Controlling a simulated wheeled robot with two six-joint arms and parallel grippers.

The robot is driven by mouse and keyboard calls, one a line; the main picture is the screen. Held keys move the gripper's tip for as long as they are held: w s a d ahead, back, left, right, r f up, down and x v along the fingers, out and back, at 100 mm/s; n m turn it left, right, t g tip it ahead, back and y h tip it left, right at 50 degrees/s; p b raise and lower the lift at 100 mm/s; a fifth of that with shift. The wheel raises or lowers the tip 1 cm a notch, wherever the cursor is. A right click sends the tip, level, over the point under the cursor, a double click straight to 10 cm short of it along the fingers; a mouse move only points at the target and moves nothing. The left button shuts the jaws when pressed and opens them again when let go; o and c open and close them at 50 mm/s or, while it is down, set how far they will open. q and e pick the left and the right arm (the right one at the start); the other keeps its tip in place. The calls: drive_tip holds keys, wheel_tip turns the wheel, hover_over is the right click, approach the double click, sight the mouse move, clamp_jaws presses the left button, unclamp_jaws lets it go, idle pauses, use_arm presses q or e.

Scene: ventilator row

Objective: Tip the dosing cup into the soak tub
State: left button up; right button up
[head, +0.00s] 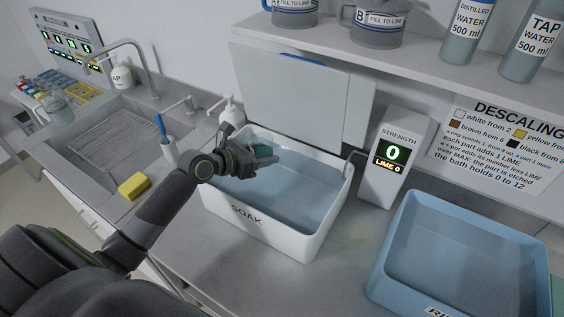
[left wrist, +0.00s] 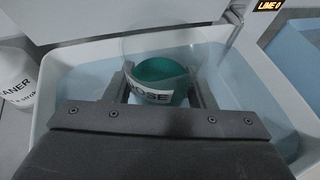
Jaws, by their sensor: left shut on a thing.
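The white soak tub (head: 309,244), labelled SOAK, holds pale blue liquid, and its lid (head: 295,100) stands open behind it. My left gripper (head: 266,161) is over the left part of the tub. In the left wrist view the gripper (left wrist: 163,88) is shut on the green dosing cup (left wrist: 160,72), which has a white DOSE label. The cup looks about upright there, with its open top showing; its contents are unclear. In the head view the cup (head: 264,151) is mostly hidden by the gripper. The strength display (head: 392,153) reads 0 and LIME 0. My right gripper is not in view.
A blue rinse tub (head: 385,262) stands at the right. A white pump bottle (head: 231,114) is behind the soak tub's left corner. A sink (head: 110,150), a yellow sponge (head: 134,186) and a brush holder (head: 169,148) are at left. A shelf (head: 340,50) with jugs and bottles overhangs the back.

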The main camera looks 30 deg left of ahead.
use_arm(q)
drive_tip(key=w+a+f+n+y+p, duration=0.1)
drive_tip(key=w+a+n+y+p, duration=0.1)
drive_tip(key=w+a, duration=0.1)
drive_tip(key=w+a+f+n+t+y+p, duration=0.1)
drive_tip(key=w+a+y+p, duration=0.1)
drive_tip(key=a, duration=0.3)
drive_tip(key=shift+w+a+f+n+y+p, duration=0.3)
drive_tip(key=shift+w+a+n+p, duration=0.1)
drive_tip(key=shift+w+p, duration=0.25)
drive_tip(key=shift+s+d+f, duration=0.1)
drive_tip(key=shift+s, duration=0.05)
